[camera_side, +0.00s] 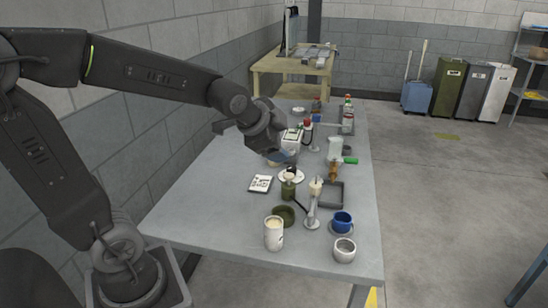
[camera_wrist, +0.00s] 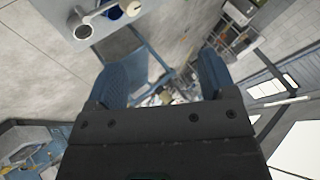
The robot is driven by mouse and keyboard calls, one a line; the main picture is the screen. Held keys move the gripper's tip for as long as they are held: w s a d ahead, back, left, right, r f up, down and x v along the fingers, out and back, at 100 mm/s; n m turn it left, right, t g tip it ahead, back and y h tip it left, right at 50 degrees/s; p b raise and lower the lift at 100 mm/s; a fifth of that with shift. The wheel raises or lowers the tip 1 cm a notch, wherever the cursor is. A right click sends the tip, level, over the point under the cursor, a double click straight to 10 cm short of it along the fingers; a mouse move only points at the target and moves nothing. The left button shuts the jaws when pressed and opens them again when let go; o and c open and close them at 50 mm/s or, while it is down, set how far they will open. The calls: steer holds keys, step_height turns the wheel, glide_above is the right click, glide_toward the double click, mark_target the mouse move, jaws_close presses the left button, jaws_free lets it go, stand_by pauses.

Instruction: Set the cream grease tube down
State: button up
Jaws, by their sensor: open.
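A cream-topped upright piece (camera_side: 316,186), which may be the cream grease tube, stands at the right of the grey table above a grey stand (camera_side: 311,221). A cream round top also shows at the upper edge of the wrist view (camera_wrist: 133,8). I cannot tell for certain which thing is the tube. My gripper (camera_side: 284,157) is over the middle of the table, behind and left of that piece. In the wrist view its two blue fingers (camera_wrist: 167,74) are wide apart with nothing held between them.
A white mug (camera_side: 273,235), a green dish (camera_side: 284,215), a blue mug (camera_side: 342,221), a white cup (camera_side: 344,250) and a dark tray (camera_side: 331,195) crowd the near end. Bottles (camera_side: 347,113) stand farther back. The table's left front (camera_side: 205,208) is clear.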

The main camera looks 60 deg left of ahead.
steer(key=w+a+f+m+t+y, duration=0.1)
steer(key=w+a+f+m+t, duration=0.1)
steer(key=w+a+f+m, duration=0.35)
steer(key=w+a+f+m+t+y, duration=0.2)
steer(key=w+a+m, duration=0.4)
steer(key=w+a, duration=0.4)
steer(key=a+f+m+t, duration=0.1)
steer(key=a+f+m, duration=0.3)
steer(key=a+f, duration=0.1)
steer(key=s+a+f+m+t+y, duration=0.1)
steer(key=a+f+m, duration=0.3)
steer(key=a+f, duration=0.1)
steer(key=a+f+m+t, duration=0.2)
steer(key=a+f+m, duration=0.2)
steer(key=a+f, duration=0.1)
steer(key=shift+s+f+m, duration=0.25)
steer(key=shift+s+f, duration=0.1)
steer(key=shift+f, duration=0.2)
steer(key=shift+x, duration=3.65)
steer(key=shift+c, duration=0.2)
steer(key=c, duration=1)
